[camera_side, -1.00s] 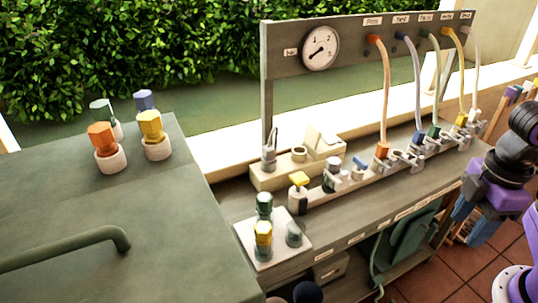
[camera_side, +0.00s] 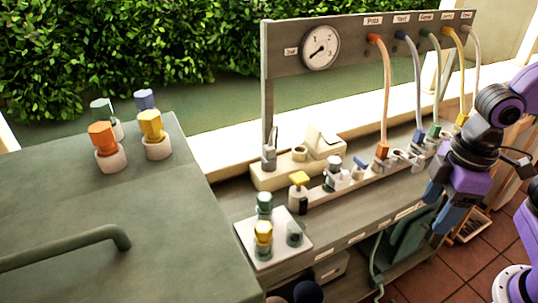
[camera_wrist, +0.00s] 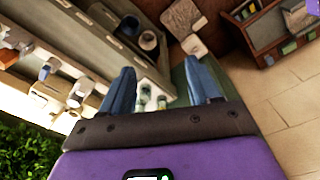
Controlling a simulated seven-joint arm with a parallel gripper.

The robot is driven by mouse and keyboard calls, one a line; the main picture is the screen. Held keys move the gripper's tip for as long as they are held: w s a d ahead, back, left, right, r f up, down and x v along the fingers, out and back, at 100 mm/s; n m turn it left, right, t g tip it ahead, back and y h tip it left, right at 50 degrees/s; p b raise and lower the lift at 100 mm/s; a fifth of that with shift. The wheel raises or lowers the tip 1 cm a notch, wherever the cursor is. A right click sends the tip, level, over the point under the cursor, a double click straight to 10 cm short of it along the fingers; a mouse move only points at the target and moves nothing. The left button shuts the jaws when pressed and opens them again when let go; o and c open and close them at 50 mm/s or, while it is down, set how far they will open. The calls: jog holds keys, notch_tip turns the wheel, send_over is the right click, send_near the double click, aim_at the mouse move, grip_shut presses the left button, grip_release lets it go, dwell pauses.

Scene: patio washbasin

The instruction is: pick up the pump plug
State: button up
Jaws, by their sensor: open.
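Several hoses hang from the panel and end in coloured plugs on the bench rail: an orange plug (camera_side: 382,150), a blue plug (camera_side: 418,136), a green plug (camera_side: 434,130) and a yellow plug (camera_side: 461,119). The panel labels are too small to read surely, so I cannot tell which is the pump plug. My gripper (camera_side: 441,207) is open and empty, in front of the bench at the right. In the wrist view its blue fingers (camera_wrist: 163,88) are spread, with small green-and-white objects (camera_wrist: 145,95) visible beyond them. My arm hides part of the rail's right end.
A white plate (camera_side: 270,252) with green and yellow-topped fittings lies on the bench's near end. A gauge (camera_side: 320,48) sits on the panel. The cabinet (camera_side: 60,220) at left carries several coloured plugs in white cups. A wooden crate (camera_side: 472,226) stands on the tiles.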

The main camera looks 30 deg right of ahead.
jog(key=w+a+r+m+t, duration=0.1)
jog(key=w+a+m, duration=0.15)
jog(key=w, duration=0.35)
jog(key=w+a+r+m, duration=0.1)
jog(key=w+a, duration=0.3)
jog(key=w, duration=0.1)
jog(key=m+t, duration=0.3)
jog(key=m, duration=0.5)
send_over(269, 146)
jog(key=s, duration=0.7)
jog(key=shift+h, duration=0.3)
jog(key=x, duration=1.1)
jog(key=shift+w+d+f, duration=0.15)
jog(key=shift+d+f, duration=0.05)
jog(key=shift+f, duration=0.15)
jog(key=shift+a+x, duration=0.15)
jog(key=shift+x, duration=1.25)
jog(key=shift+a+x, duration=0.1)
jog(key=shift+x, duration=1.25)
jog(key=c, duration=1.1)
